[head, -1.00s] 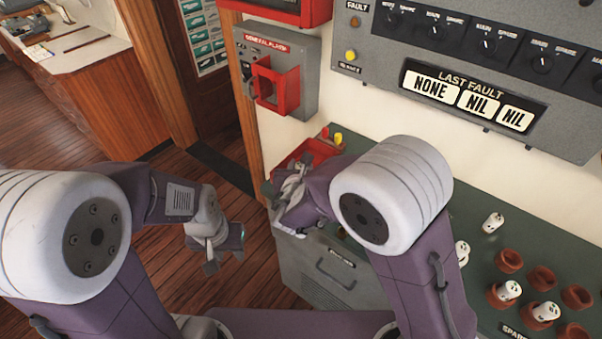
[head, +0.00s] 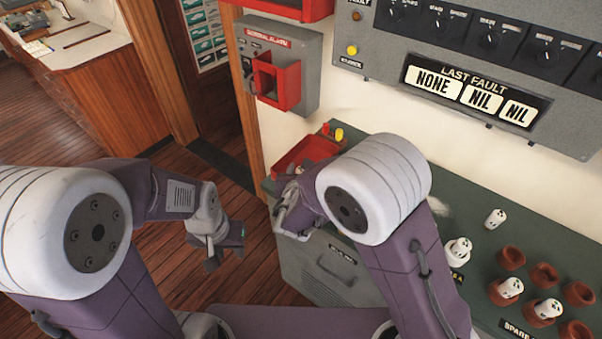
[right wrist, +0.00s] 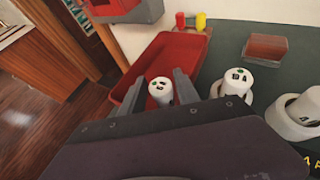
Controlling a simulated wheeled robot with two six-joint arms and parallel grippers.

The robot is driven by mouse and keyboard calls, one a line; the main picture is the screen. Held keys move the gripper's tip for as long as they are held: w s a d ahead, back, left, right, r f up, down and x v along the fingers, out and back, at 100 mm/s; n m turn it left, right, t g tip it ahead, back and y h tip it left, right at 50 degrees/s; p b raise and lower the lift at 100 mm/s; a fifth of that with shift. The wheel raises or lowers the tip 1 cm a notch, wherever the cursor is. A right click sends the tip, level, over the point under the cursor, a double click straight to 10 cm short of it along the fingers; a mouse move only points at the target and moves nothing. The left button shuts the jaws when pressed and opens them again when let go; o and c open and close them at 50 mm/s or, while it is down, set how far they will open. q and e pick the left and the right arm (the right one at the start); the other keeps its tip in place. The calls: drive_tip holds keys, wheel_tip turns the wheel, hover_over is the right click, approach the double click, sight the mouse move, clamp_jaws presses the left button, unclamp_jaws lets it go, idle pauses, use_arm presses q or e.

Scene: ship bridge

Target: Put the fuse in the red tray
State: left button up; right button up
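The red tray (head: 300,157) sits at the counter's far left end, partly behind my right arm. In the right wrist view the tray (right wrist: 170,50) spreads behind and around the fingertips. My right gripper (right wrist: 161,84) has its fingers on either side of a white fuse (right wrist: 160,92) with a green dot on its cap, and looks shut on it. The fuse appears in front of the tray's inside; its height above the floor of the tray is unclear. My left gripper (head: 226,249) is open and empty, low over the wooden floor.
Other white fuses stand on the green counter (head: 465,210), one (head: 494,218) by itself. Several brown sockets (head: 543,276) are at the right, some holding fuses. A red and yellow pair of small items (right wrist: 190,20) is at the tray's back. The alarm box (head: 278,70) hangs above.

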drive_tip(key=shift+s+r, duration=0.3)
drive_tip(key=v, duration=1.1)
drive_tip(key=shift+s, duration=0.15)
